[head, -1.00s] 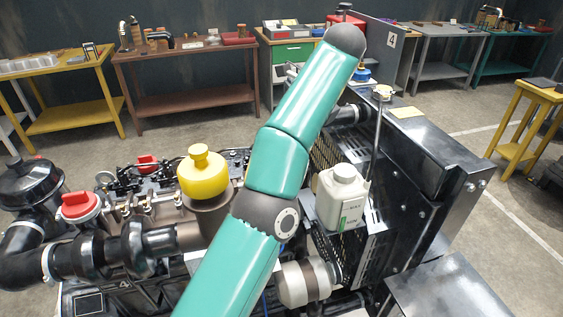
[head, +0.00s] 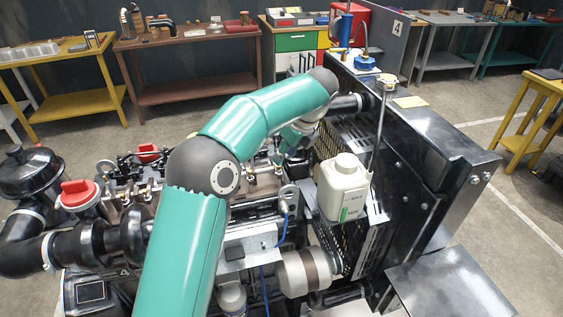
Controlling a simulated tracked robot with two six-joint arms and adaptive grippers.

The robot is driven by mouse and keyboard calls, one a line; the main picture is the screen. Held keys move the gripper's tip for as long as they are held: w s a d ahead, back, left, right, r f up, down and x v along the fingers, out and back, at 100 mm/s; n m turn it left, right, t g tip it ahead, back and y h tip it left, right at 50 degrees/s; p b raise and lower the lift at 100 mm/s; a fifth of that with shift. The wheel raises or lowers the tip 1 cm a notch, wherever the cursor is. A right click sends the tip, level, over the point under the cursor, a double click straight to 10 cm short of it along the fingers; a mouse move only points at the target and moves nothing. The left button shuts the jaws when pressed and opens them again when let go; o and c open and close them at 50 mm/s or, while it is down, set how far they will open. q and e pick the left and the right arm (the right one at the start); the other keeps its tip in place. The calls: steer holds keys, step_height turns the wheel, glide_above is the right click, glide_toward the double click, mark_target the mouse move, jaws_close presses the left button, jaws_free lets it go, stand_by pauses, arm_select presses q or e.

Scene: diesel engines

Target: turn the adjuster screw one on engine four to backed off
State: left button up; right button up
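Engine four (head: 130,185) fills the lower left and middle, with open metal valve gear (head: 262,178) along its top. I cannot pick out adjuster screw one; it is too small or hidden behind my arm. My green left arm rises from the bottom, bends over the engine and folds down at the wrist. My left gripper (head: 281,156) is low over the right end of the valve gear, small and mostly hidden, so its fingers cannot be judged and no contact is clear. My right gripper is not in view.
A white bottle-shaped tank (head: 342,187) and the black radiator frame (head: 425,150) stand close right of my wrist. A number 4 sign (head: 398,27) is on the grey panel behind. Benches line the wall.

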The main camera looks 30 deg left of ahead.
arm_select(q)
steer(key=shift+x, duration=2.15)
jaws_close()
